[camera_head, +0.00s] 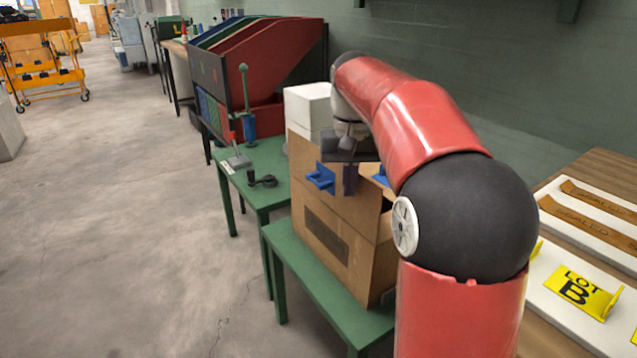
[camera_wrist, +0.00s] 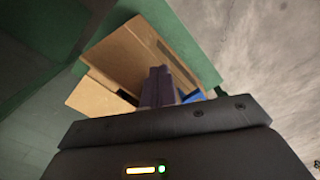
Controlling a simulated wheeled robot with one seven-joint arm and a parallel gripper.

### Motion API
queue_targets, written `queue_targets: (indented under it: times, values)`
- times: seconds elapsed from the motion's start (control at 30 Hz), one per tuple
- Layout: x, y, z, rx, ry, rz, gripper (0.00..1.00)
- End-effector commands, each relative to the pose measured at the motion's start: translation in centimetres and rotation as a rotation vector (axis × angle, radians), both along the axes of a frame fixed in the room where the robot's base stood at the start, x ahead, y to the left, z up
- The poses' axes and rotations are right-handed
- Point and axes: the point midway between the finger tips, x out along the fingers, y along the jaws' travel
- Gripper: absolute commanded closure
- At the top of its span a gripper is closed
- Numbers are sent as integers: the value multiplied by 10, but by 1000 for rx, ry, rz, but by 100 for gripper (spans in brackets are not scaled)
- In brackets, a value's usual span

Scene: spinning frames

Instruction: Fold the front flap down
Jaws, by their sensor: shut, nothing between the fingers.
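A brown cardboard box (camera_head: 347,250) stands on a green table, with a dark printed patch on its side. A cardboard panel (camera_head: 305,200) rises at its top and bears a blue handle-like part (camera_head: 320,178); I cannot tell for sure which panel is the front flap. A second blue part (camera_head: 380,176) shows to the right, partly behind my arm. My gripper (camera_head: 349,180) is shut and empty, pointing down at the box's top between the blue parts. In the wrist view my fingers (camera_wrist: 158,75) overlap the box (camera_wrist: 130,55) and a tan flap (camera_wrist: 98,96). Contact is unclear.
A white block (camera_head: 308,108) stands behind the box, close to my wrist. The green table (camera_head: 285,245) has little bare room. A small green bench (camera_head: 265,158) with a lever fixture stands beyond. A wooden table with yellow "LOT B" sign (camera_head: 577,290) is at right.

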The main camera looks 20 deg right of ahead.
Motion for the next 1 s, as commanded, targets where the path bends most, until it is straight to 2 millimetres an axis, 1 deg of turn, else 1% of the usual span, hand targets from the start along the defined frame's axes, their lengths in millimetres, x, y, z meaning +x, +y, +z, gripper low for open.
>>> queue_targets:
  times: [0.4,0.57,0.8,0.9,1.0]
  values:
    - [1,-4,1,0,0,-1,100]
    - [5,-14,2,0,0,-2,100]
    - [12,-35,0,0,-1,-2,100]
    - [13,-40,0,0,-1,-1,100]
    - [14,-41,0,0,-1,0,100]
